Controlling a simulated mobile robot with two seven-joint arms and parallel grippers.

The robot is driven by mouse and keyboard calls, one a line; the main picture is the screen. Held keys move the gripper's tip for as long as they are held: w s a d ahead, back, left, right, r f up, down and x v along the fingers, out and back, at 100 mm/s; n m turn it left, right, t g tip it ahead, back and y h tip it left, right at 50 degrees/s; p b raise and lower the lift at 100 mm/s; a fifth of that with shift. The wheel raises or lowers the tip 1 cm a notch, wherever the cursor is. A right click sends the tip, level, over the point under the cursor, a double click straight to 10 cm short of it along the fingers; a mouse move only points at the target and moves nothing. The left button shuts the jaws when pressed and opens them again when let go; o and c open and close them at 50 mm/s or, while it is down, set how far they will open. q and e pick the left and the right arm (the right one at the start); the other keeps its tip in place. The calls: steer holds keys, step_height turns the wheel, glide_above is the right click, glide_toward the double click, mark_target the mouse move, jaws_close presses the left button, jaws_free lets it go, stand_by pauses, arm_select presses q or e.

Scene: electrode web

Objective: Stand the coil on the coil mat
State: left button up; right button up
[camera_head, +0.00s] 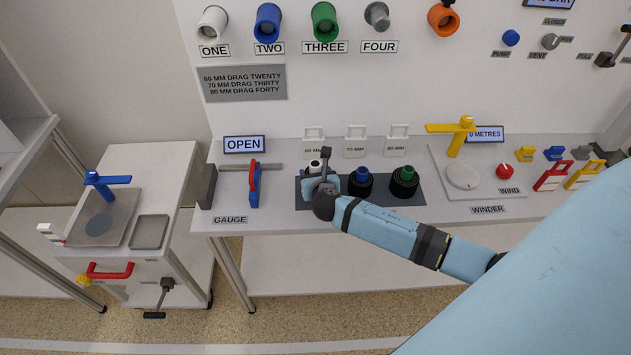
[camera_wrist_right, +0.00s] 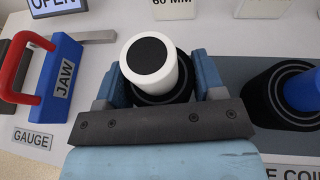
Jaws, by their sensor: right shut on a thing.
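My right gripper (camera_head: 320,178) is shut on a black coil with a white core (camera_head: 315,166), at the left end of a dark grey mat (camera_head: 416,197). In the right wrist view the white core (camera_wrist_right: 150,60) stands up from the black coil (camera_wrist_right: 158,98), between the two blue fingers of the gripper (camera_wrist_right: 157,90). The coil looks upright; its underside is hidden, so I cannot tell whether it touches the mat. A blue-core coil (camera_head: 361,183) and a green-core coil (camera_head: 404,183) stand on the mat to the right. My left gripper is out of view.
The gauge with its blue jaw (camera_head: 254,185) and red handle is left of the mat. White tags (camera_head: 355,140) stand behind the coils. The winder (camera_head: 463,176) with a yellow lever is to the right. A side cart (camera_head: 120,225) stands at the left, across a gap.

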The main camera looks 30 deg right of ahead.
steer(key=shift+f, duration=1.35)
steer(key=shift+f, duration=0.1)
steer(key=o, duration=1.1)
steer(key=shift+c, duration=0.2)
